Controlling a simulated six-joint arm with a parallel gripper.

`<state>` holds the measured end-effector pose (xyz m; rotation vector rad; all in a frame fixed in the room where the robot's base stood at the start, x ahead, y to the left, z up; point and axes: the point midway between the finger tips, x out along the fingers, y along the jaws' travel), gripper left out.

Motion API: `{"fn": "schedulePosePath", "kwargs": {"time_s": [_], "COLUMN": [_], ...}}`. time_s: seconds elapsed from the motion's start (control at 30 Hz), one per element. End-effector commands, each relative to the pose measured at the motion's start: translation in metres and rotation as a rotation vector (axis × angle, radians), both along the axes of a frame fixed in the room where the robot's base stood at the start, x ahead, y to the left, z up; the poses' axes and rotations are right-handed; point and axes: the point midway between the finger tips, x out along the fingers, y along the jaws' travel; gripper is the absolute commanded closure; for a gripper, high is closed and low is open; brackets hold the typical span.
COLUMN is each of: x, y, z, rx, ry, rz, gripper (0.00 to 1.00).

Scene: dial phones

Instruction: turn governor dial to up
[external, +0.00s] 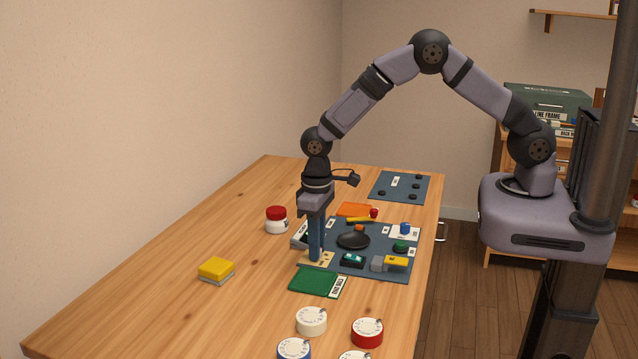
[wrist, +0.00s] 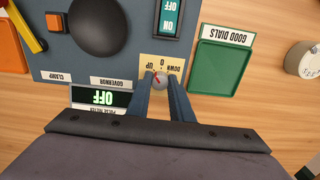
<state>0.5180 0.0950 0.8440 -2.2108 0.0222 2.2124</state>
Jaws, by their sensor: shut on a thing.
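The governor dial (wrist: 160,82) is a small grey knob with a red pointer mark, at the edge of a tan plate (wrist: 163,62) lettered DOWN, 0 and UP, upside down in the wrist view. The red mark slants to the upper left in that view, toward the UP side; its exact angle is hard to read. My gripper (wrist: 161,81) is shut on the dial, a finger on each side. In the external view my gripper (external: 316,258) points straight down at the tan plate (external: 305,262), and its fingers hide the dial.
A pulse meter (wrist: 103,97) showing OFF sits beside the dial. A green GOOD DIALS tray (wrist: 222,68), an ON/OFF switch (wrist: 168,18) and a black round pan-like part (wrist: 97,25) are close by. Several dial phones (external: 311,320) stand at the front. The table's left side is mostly clear.

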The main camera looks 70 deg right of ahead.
Motion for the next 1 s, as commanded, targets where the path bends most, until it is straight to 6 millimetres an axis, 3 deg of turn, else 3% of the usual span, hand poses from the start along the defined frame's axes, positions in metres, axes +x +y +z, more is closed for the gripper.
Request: {"fn": "schedulePosePath", "kwargs": {"time_s": [0.3, 0.77, 0.8, 0.87, 1.0], "x": [0.0009, 0.0012, 0.0012, 0.0011, 0.0007], "y": [0.0002, 0.0002, 0.0002, 0.0002, 0.0001], "z": [0.0014, 0.0016, 0.0016, 0.0015, 0.001], "rx": [0.001, 0.001, 0.001, 0.001, 0.0], "ry": [-0.002, -0.003, -0.003, -0.003, -0.002], "rz": [0.117, 0.133, 0.133, 0.133, 0.133], "gripper": [1.0, 1.0, 0.76, 0.61, 0.61]}}
